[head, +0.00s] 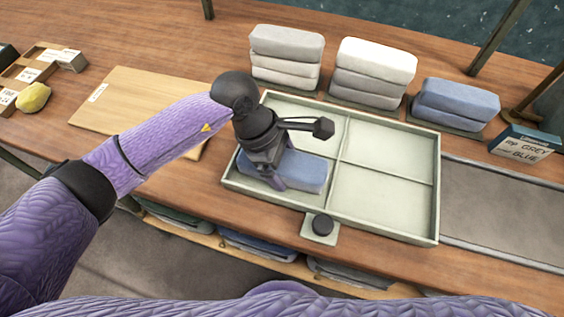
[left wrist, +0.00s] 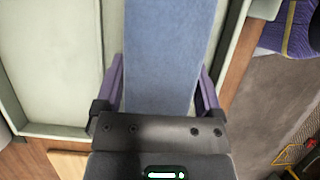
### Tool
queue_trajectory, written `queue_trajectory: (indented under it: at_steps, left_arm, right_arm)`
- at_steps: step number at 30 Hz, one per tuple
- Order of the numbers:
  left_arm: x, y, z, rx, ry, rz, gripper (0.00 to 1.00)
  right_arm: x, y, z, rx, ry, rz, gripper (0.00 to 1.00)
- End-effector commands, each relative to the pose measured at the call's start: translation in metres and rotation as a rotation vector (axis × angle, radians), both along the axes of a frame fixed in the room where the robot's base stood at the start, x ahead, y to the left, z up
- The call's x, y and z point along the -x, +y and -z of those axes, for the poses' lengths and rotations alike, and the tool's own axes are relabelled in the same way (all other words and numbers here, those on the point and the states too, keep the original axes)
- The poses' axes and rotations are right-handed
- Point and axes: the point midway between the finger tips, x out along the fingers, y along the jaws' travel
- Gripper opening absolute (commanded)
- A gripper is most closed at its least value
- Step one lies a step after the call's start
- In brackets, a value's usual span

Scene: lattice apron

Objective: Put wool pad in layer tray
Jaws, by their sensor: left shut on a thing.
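A blue wool pad (head: 303,172) is in the near left compartment of the pale green layer tray (head: 438,205). My left gripper (head: 277,178) reaches down into that compartment and is shut on the pad. In the left wrist view the blue pad (left wrist: 168,60) lies between the two purple fingers, with the tray wall (left wrist: 232,60) beside it. The gripper hides part of the pad, and I cannot tell whether the pad rests fully on the tray floor. The other tray compartments that show are empty. My right gripper is not in view.
Stacks of grey pads (head: 286,55), white and grey pads (head: 372,72) and blue pads (head: 455,103) stand behind the tray. A small sign (head: 524,145) is at the right. A wooden board (head: 130,108) lies left, and a black knob (head: 322,224) is at the tray's front.

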Motion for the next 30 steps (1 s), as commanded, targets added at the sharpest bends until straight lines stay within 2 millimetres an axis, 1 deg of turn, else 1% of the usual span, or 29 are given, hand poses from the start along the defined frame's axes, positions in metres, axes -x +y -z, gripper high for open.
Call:
queue_trajectory:
  at_steps: [1,2,12,14,16,17,22,25,27,30]
  left_arm:
    - [0.003,0.003,0.010,-0.019,0.010,-0.001,0.94]
    - [0.003,0.004,0.010,-0.020,0.011,-0.001,1.00]
    - [0.003,0.006,0.013,-0.028,0.015,-0.003,1.00]
    - [0.003,0.006,0.011,-0.028,0.015,-0.003,1.00]
    - [0.003,0.006,-0.001,-0.028,0.015,-0.003,1.00]
    - [0.002,0.008,-0.006,-0.028,0.013,-0.003,1.00]
    - [-0.005,0.025,-0.054,-0.022,0.007,-0.003,1.00]
    - [-0.008,0.034,-0.080,-0.019,0.006,-0.003,1.00]
    - [-0.010,0.040,-0.094,-0.018,0.006,-0.003,1.00]
    - [-0.011,0.045,-0.107,-0.017,0.008,-0.001,1.00]
  right_arm:
    - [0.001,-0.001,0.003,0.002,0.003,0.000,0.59]
    - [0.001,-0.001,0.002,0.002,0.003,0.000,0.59]
    - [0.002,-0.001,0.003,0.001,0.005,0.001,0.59]
    - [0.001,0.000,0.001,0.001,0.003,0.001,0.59]
    - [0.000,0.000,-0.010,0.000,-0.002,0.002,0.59]
    - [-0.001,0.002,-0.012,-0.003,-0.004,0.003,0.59]
    - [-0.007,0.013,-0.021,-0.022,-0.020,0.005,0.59]
    - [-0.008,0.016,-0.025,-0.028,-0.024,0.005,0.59]
    - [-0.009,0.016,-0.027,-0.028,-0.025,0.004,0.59]
    - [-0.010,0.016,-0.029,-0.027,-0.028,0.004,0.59]
